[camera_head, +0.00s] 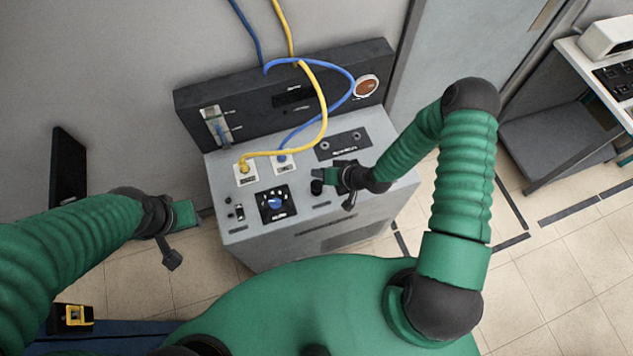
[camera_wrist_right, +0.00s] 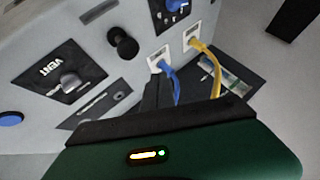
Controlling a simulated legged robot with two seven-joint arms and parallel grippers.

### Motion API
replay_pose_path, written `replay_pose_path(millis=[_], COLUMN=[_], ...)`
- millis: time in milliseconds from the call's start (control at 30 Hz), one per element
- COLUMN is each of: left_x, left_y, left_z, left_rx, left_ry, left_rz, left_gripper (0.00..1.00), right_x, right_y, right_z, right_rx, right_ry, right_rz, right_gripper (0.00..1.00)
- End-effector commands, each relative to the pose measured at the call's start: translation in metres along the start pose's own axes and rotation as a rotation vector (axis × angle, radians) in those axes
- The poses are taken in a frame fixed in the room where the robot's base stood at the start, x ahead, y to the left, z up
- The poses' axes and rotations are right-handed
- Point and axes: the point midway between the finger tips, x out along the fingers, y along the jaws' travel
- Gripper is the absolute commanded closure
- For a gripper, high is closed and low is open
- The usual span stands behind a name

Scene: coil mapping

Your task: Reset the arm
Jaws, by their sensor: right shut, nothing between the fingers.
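My right gripper (camera_head: 328,178) is shut and empty above the grey console's top, beside a black knob (camera_head: 316,187). In the right wrist view the same knob (camera_wrist_right: 122,42) stands clear to the left of my dark finger (camera_wrist_right: 154,95). My left gripper (camera_head: 188,214) hangs off the console's left side, apart from it; its finger gap is not clear. The console (camera_head: 330,218) carries a blue dial (camera_head: 275,203) and two sockets with a yellow cable (camera_head: 322,105) and a blue cable (camera_head: 346,98) plugged in.
A dark upright panel (camera_head: 235,88) with a red round button (camera_head: 367,87) stands at the console's back. The cables arch over the console's top. A white table (camera_head: 590,75) is at the far right. Tiled floor (camera_head: 570,255) at the right is mostly clear.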

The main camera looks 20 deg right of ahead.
Motion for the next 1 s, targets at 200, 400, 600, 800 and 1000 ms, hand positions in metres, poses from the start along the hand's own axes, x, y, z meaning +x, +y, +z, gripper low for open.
replay_pose_path(millis=[200, 400, 600, 800, 1000], left_x=[0.0, 0.0, 0.013, 0.078, 0.141], left_y=[0.0, 0.0, 0.0, 0.0, 0.0], left_z=[0.0, 0.0, 0.003, 0.019, 0.033], left_rx=[0.0, 0.0, 0.0, 0.0, 0.0], left_ry=[0.0, 0.0, 0.0, -0.001, -0.001], left_rz=[0.0, 0.0, 0.0, 0.0, 0.0], left_gripper=[0.64, 0.64, 0.64, 0.64, 0.64], right_x=[0.0, 0.0, 0.001, -0.025, -0.087], right_y=[0.0, 0.0, 0.009, 0.044, 0.042], right_z=[0.0, 0.0, 0.003, 0.011, 0.032], right_rx=[0.0, 0.0, -0.036, -0.208, -0.252], right_ry=[0.0, 0.0, -0.03, -0.199, -0.311], right_rz=[0.0, 0.0, 0.036, 0.279, 0.487], right_gripper=[1.0, 1.0, 1.0, 1.0, 1.0])
